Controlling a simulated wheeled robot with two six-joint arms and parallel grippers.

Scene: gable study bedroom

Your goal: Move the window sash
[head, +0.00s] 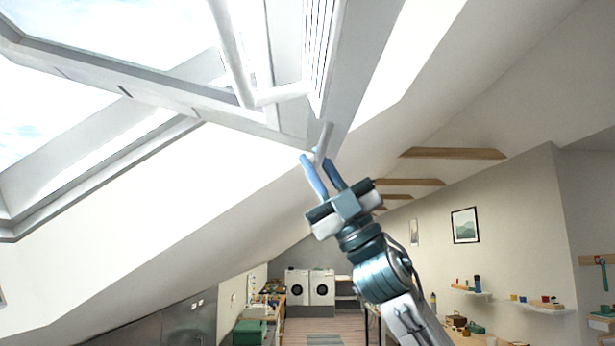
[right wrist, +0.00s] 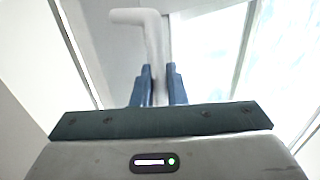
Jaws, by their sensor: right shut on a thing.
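The window sash (head: 150,95) is a pale grey frame at the upper left of the head view. It stands tilted out from the sloped window frame (head: 110,165), with sky showing through the glass and a gap between the two. A light grey handle (head: 325,138) sticks down from the sash's near lower corner. My right gripper (head: 318,162) is shut on this handle, its blue fingers on either side of it. In the right wrist view the bent handle (right wrist: 150,42) runs down between the fingertips (right wrist: 159,82). My left gripper is not in view.
A white rod (head: 232,55) bends near the sash at the top. The sloped white ceiling lies close around my right arm. Wooden beams (head: 455,153) cross at the right. Shelves, a picture (head: 465,225) and washing machines (head: 309,287) are farther back.

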